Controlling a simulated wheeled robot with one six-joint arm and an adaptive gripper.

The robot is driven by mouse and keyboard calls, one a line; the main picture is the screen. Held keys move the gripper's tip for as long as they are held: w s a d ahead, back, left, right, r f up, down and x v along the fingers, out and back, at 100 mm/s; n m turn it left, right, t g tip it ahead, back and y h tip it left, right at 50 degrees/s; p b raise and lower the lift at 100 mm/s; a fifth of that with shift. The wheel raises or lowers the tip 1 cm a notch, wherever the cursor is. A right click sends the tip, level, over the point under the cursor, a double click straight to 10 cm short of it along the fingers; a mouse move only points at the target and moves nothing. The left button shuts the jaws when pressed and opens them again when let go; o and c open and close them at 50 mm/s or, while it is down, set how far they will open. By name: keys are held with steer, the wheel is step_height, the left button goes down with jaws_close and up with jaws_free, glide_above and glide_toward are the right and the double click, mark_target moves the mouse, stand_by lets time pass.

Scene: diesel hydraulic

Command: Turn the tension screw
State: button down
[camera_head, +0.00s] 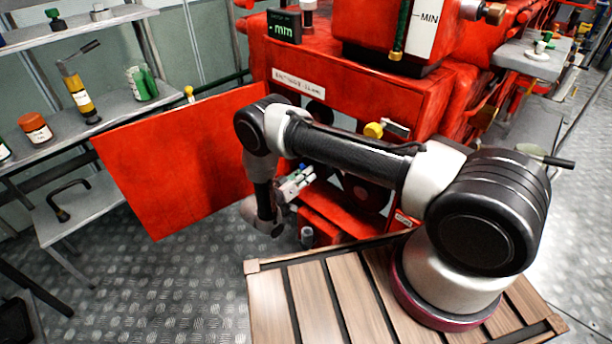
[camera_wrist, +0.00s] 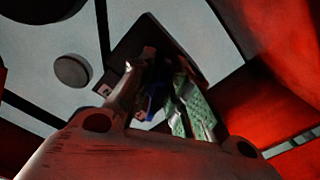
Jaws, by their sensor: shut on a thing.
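My gripper (camera_head: 295,184) is at the open front of the red machine (camera_head: 350,95), left of its dark recess. In the wrist view my gripper (camera_wrist: 160,100) has its two fingers close together around a small blue part (camera_wrist: 153,103). The blue part is dark and mostly hidden between the fingers. I cannot tell its full shape, nor be sure that it is the tension screw. A dark plate lies behind the fingers, with pale grey surfaces around it.
A red door panel (camera_head: 185,160) stands open left of my arm. A yellow knob (camera_head: 374,130) sits on the machine above my forearm. A shelf (camera_head: 80,125) with bottles stands at far left. The metal floor (camera_head: 165,285) is clear at front left.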

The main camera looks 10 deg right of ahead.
steer(key=shift+f+m, duration=0.15)
steer(key=shift+m, duration=1.65)
steer(key=c, duration=1.6)
jaws_free()
steer(key=shift+w+a, duration=0.1)
steer(key=v, duration=1.2)
